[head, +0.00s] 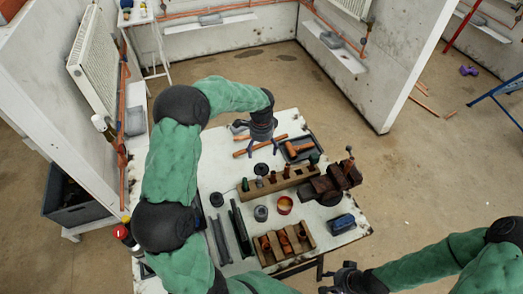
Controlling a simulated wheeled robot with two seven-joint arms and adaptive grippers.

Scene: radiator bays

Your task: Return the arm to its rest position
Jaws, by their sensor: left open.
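My left arm, wrapped in green, reaches up from the bottom and bends over the left side of the workbench (210,180). Its gripper (263,150) points down over the far part of the bench, with its dark fingers spread and nothing seen between them. Orange pipe pieces (272,139) lie close by it, and I cannot tell the exact height above them. My right arm comes in from the lower right. Its gripper (335,280) is off the bench's near right corner, at the bottom edge, and its fingers are too unclear to judge.
A wooden block with several holes (280,187), a vise (335,182), a wooden tray (284,245), an orange-filled cup (285,204), a blue box (342,224) and a dark tray (300,148) crowd the bench. A wall with a radiator (93,62) stands left.

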